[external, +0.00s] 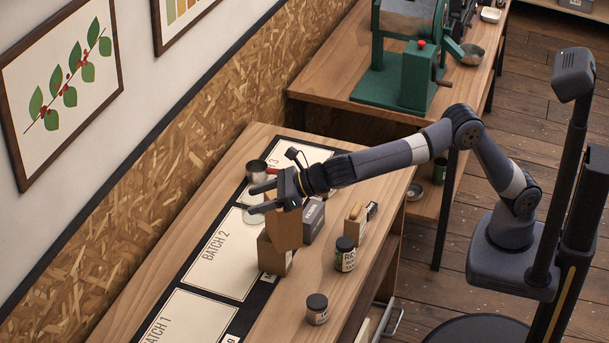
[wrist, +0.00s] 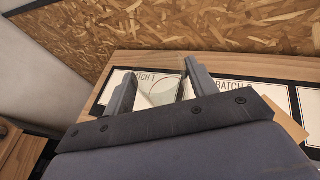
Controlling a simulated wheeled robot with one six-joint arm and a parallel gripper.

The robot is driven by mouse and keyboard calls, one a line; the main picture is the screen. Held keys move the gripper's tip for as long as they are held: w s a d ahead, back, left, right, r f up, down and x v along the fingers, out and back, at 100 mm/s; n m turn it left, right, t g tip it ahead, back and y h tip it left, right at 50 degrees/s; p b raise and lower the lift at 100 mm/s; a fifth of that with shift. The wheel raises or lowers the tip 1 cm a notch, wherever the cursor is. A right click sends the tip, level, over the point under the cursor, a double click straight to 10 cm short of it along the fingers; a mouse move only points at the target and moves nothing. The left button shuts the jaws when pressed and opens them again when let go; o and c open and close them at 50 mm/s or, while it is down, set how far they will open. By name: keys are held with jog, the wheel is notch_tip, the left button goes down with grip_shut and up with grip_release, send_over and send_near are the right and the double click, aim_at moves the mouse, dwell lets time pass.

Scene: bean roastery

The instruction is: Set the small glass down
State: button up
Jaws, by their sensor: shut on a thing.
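The small glass (wrist: 160,82) is clear and faint between my fingers in the wrist view, with the batch mat visible through it. My gripper (wrist: 158,82) is shut on it. In the external view my gripper (external: 258,198) points left over the dark mat, beside the BATCH 2 card (external: 222,262). Only a pale, faint shape shows near the fingertips there, so the glass's outline and its height above the mat are hard to tell. The BATCH 1 card (external: 185,322) lies nearer the camera, and another card (external: 300,155) lies at the far end.
A metal cup (external: 256,169) stands just behind my gripper. Brown boxes (external: 273,257) and a grey box (external: 314,222) stand under and beside my wrist. Two dark-lidded jars (external: 345,256) (external: 317,311) stand near the right edge. A green machine (external: 402,82) occupies the far table.

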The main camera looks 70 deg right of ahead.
jog(key=w+d+m+h, duration=0.2)
jog(key=w+d, duration=0.3)
jog(key=d, duration=0.5)
jog(key=w+d+m+t+h, duration=0.1)
jog(key=w+d+m+h, duration=0.15)
jog(key=w+d, duration=0.55)
jog(key=w+d+m+h, duration=0.1)
jog(key=w+d+h, duration=0.15)
jog(key=d, duration=0.95)
jog(key=f, duration=0.9)
jog(key=f+b, duration=0.1)
jog(key=f, duration=0.8)
jog(key=d+f+b, duration=0.1)
jog(key=f, duration=0.9)
jog(key=shift+w, duration=0.4)
jog(key=shift+f+b, duration=0.2)
jog(key=shift+b, duration=0.35)
jog(key=o, duration=1)
jog(key=shift+o, duration=0.2)
jog(key=shift+r, duration=0.15)
jog(key=shift+s+a+r+p, duration=0.1)
jog(key=shift+p, duration=0.2)
